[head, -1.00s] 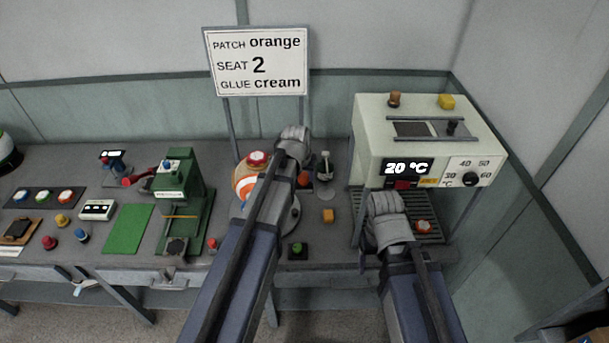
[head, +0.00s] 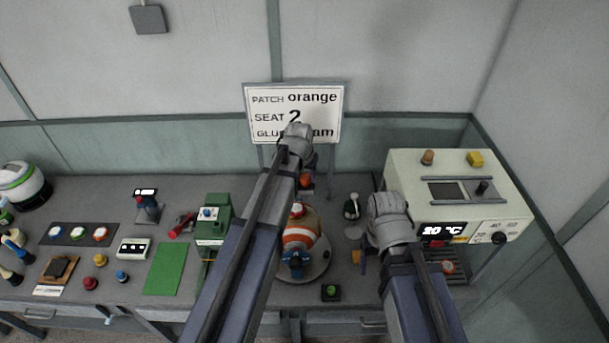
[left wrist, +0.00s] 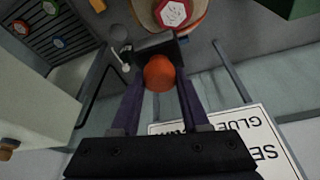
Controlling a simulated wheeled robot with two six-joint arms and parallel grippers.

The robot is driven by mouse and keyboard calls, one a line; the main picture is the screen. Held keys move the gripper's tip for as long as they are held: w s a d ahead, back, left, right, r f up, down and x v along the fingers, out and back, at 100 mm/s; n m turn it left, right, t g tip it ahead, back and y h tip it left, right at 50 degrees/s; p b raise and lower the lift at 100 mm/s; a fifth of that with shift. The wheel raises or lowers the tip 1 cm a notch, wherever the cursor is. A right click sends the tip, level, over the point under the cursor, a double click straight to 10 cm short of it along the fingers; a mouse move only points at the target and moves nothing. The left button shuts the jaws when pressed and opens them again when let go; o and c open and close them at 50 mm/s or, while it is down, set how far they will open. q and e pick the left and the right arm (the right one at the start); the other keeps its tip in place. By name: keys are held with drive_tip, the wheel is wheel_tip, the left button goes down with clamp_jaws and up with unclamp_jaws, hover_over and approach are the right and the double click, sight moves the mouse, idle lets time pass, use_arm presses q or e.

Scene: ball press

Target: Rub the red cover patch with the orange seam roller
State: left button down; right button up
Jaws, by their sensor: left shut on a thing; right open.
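My left gripper (head: 304,167) is shut on the orange seam roller (head: 306,181), above and behind the ball. In the left wrist view the roller (left wrist: 159,73) sits between the fingers, apart from the patch. My right gripper (head: 362,255) is open, near the front of the cream heater; its fingertips are mostly hidden by its own wrist.
The cream heater (head: 432,172) reading 20 °C stands at right. A sign (head: 320,100) rises behind the ball, partly covered by my left gripper. A green press (head: 214,215), a green mat (head: 166,268) and several small buttons lie to the left.

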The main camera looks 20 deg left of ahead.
sight(305, 185)
use_arm(q)
drive_tip(key=shift+a+f+b, duration=0.2)
drive_tip(key=shift+f+b, duration=0.6)
drive_tip(key=shift+f, duration=0.1)
wheel_tip(305, 185, down, 2)
drive_tip(key=b, duration=0.2)
drive_tip(key=shift+s+d+f+b, duration=0.15)
drive_tip(key=shift+f+b, duration=0.1)
drive_tip(key=shift+b, duration=0.05)
drive_tip(key=shift+f+b, duration=0.8)
drive_tip(key=shift+f, duration=0.05)
drive_tip(key=shift+s+f+b, duration=0.15)
drive_tip(key=shift+f+b, duration=0.85)
drive_tip(key=shift+b, duration=0.05)
drive_tip(key=shift+s+a+r, duration=0.1)
drive_tip(key=shift+s+a, duration=0.1)
drive_tip(key=shift+a, duration=0.5)
drive_tip(key=shift+s+a+r, duration=0.1)
drive_tip(key=shift+s+a, duration=0.1)
drive_tip(key=shift+a, duration=0.5)
drive_tip(key=shift+a, duration=0.15)
